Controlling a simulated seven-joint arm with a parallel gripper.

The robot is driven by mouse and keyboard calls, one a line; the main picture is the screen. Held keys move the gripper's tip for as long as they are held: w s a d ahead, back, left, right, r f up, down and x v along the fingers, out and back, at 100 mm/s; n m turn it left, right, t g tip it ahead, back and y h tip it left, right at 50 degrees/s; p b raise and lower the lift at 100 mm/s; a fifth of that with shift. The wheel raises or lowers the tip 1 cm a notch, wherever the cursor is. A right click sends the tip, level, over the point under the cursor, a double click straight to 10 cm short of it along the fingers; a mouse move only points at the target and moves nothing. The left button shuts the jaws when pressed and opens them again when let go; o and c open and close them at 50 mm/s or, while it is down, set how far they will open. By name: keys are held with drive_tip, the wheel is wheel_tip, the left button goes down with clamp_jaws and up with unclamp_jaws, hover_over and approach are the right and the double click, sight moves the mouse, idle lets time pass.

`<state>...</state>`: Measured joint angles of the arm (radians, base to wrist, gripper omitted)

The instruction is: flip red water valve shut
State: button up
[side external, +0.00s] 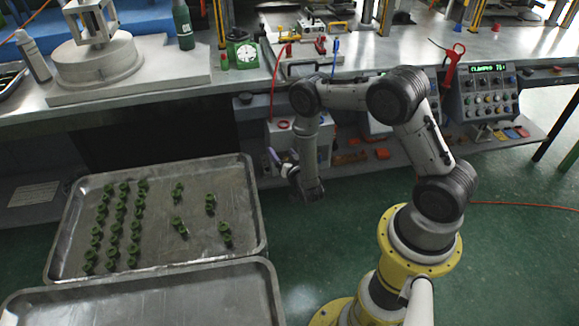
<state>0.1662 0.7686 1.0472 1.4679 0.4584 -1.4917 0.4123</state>
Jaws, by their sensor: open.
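My gripper (279,162) hangs below the front edge of the workbench, in front of the lower shelf, with its jaws open and nothing seen between them. It is small and partly merged with the clutter behind it. Small red handle-like parts (320,45) sit on the machine on the bench, above and behind my arm. Another red part (288,50) stands just left of them, near a red hose (274,84). I cannot tell for sure which of these is the water valve, nor its position. My gripper is well apart from them.
A metal tray (160,262) with several green parts lies at lower left, with a second, empty tray (150,300) before it. A control panel (487,95) and red-handled tool (452,62) are at right.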

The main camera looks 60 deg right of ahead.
drive_tip(key=s+f+g, duration=0.2)
drive_tip(key=s+f, duration=0.5)
drive_tip(key=f, duration=0.2)
drive_tip(key=x, duration=1.3)
drive_tip(key=shift+w+y, duration=0.3)
drive_tip(key=shift+f, duration=0.15)
clamp_jaws()
drive_tip(key=shift+w+a+n+g+h, duration=0.1)
drive_tip(key=shift+n+g+h, duration=0.4)
drive_tip(key=shift+n, duration=0.7)
unclamp_jaws()
